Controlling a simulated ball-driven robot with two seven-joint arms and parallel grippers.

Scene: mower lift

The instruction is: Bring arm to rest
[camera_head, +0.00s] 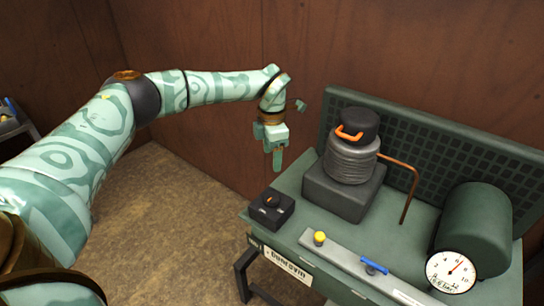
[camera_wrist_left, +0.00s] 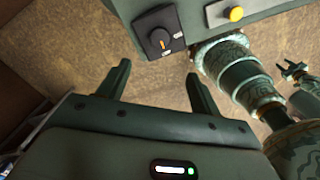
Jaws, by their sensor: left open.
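My left arm comes in from the left in the head view. Its gripper (camera_head: 277,160) hangs fingers down in the air, to the left of the bench's back panel and above the black switch box. In the left wrist view the two fingers (camera_wrist_left: 160,85) stand apart with nothing between them, and bare floor shows beyond. The gripper touches nothing. A small claw-like part at the right of the left wrist view may be my right gripper (camera_wrist_left: 292,72); it is too small to tell its state.
The green bench (camera_head: 310,262) holds a black switch box (camera_head: 271,208), a yellow knob (camera_head: 319,237), a blue lever (camera_head: 374,267), a ribbed cylinder (camera_head: 349,160) with an orange handle (camera_head: 349,132), a copper pipe (camera_head: 409,190), a tank (camera_head: 476,225) and a gauge (camera_head: 450,272). Left of it, the floor (camera_head: 165,215) is clear.

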